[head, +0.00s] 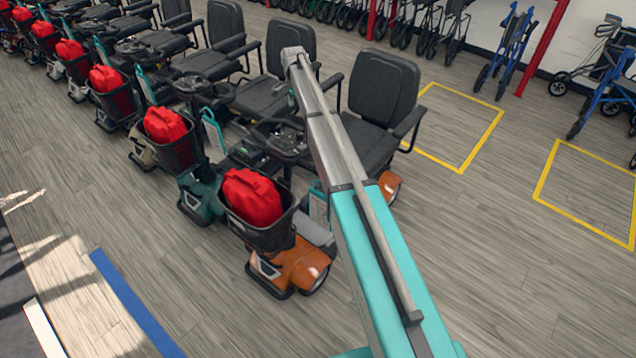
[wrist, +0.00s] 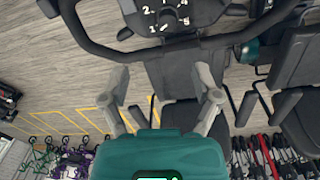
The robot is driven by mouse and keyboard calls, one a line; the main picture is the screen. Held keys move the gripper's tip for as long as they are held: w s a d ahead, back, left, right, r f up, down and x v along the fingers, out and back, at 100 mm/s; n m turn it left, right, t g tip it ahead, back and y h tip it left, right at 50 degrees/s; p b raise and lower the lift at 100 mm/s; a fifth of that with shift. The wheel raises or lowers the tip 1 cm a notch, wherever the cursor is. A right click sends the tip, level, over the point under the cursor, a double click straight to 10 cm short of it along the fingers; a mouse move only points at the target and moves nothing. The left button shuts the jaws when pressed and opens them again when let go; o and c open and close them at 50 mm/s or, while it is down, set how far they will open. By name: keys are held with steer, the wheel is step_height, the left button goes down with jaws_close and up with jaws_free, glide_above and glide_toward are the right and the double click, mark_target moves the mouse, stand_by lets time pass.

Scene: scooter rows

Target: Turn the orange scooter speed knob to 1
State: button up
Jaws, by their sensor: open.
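The orange scooter (head: 300,262) stands nearest at the end of the row in the head view, a red bag (head: 252,197) in its front basket. Its dark handlebar console (head: 278,140) is partly hidden by my arm. In the wrist view, the dial with the speed knob (wrist: 166,16) is at the top edge, partly cut off. White marks 1, 2, 4 and 5 show around it; where the knob points is unclear. My gripper (wrist: 161,75) is open and empty, its fingers spread below the dial and apart from it. The head view does not clearly show the gripper.
The black handlebar loop (wrist: 95,45) curves around the dial in the wrist view. A teal scooter (head: 200,192) stands close to the left, with more scooters beyond. The black seat (head: 383,88) is behind the console. Floor to the right is open, with yellow outlines (head: 462,168).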

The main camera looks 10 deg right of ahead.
steer(key=s+f+n+b, duration=0.2)
steer(key=s+f+n, duration=0.1)
steer(key=s, duration=0.7)
steer(key=s+f+n+b, duration=0.2)
steer(key=s+n+b, duration=0.1)
steer(key=s, duration=0.8)
steer(key=s+f+n+b, duration=0.2)
steer(key=s+f+b, duration=0.1)
steer(key=s, duration=0.7)
steer(key=shift+s+f+n, duration=0.25)
steer(key=shift+f+n, duration=0.05)
steer(key=shift+n, duration=0.1)
steer(key=shift+d, duration=0.1)
steer(key=s+n, duration=0.3)
steer(key=s, duration=1)
steer(key=shift+n, duration=0.4)
stand_by(0.8)
